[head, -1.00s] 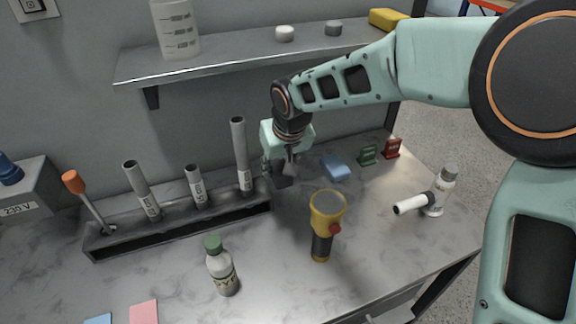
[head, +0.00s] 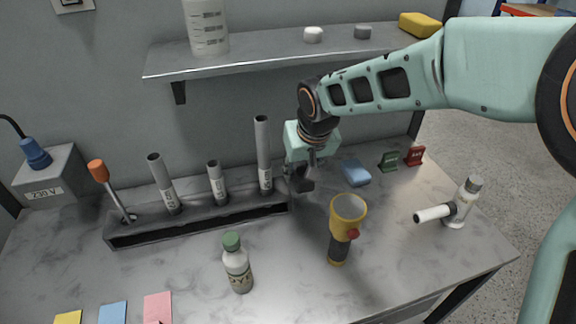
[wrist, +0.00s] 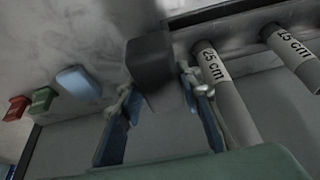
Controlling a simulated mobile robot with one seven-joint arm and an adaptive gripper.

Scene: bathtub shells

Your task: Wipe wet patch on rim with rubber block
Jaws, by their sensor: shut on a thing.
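My gripper (head: 300,174) points down at the back of the bench, just beyond the right end of the tube rack. It is shut on a dark grey block (wrist: 152,62), which also shows small under the fingers in the head view (head: 304,185). In the wrist view the block sticks out from between the two fingers. I cannot tell whether its underside touches the bench (head: 410,230). I cannot make out a wet patch or a bathtub-like rim in either view.
The rack (head: 200,222) with upright tubes stands close left of my gripper. A blue block (head: 356,173), green tag (head: 389,161) and red tag (head: 414,156) lie right. A yellow torch (head: 346,225) and green-capped bottle (head: 237,265) stand in front. A shelf (head: 270,55) hangs above.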

